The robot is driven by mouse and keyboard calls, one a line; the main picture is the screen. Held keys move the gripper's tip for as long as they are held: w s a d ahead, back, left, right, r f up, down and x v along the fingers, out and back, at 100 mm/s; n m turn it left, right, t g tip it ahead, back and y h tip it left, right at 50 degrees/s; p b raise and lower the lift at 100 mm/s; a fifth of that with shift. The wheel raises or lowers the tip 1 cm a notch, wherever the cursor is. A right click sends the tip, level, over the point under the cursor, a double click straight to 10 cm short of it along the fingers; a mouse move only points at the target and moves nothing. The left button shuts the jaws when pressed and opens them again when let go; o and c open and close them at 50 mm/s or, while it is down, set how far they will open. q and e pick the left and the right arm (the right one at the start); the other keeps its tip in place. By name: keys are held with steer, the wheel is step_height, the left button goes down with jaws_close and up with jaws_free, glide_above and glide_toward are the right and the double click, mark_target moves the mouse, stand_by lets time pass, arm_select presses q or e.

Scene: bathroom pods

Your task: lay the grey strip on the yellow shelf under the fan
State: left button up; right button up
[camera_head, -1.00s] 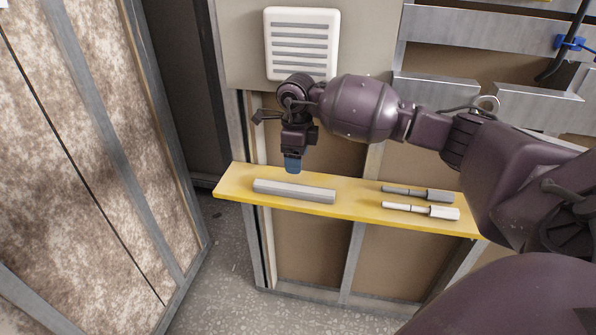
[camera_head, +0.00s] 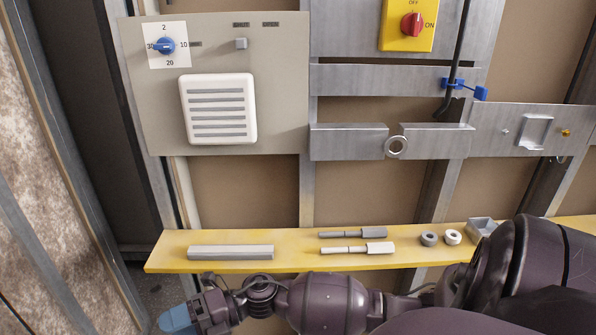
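The grey strip (camera_head: 231,252) lies flat along the left part of the yellow shelf (camera_head: 290,237), below the white slatted fan (camera_head: 218,109) on the wall panel. Nothing touches the strip from above. My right gripper (camera_head: 178,319) is at the lower left, in front of and below the shelf, apart from the strip. Its blue fingertips overlap in this view, so I cannot tell whether they are open or shut. I see nothing held in it. My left gripper is not in view.
A blue knob (camera_head: 165,46) and a red switch (camera_head: 412,24) are above.

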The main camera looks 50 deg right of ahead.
steer(key=s+d+f+m+t+h, duration=0.1)
steer(key=s+d+f+m+h, duration=0.3)
steer(key=m, duration=0.6)
steer(key=s+d+f+m+t+h, duration=0.1)
steer(key=s+d+f+m+h, duration=0.3)
steer(key=m, duration=0.7)
steer(key=s+d+f+m+t+h+p, duration=0.1)
steer(key=s+d+f+m+t+h, duration=0.1)
steer(key=s+f+m+h, duration=0.5)
steer(key=s+d+m+h, duration=0.1)
steer(key=s+m, duration=0.2)
steer(key=shift+s+d+f+m+h, duration=0.25)
steer(key=shift+d+f+m+h, duration=0.05)
steer(key=shift+d+f, duration=0.1)
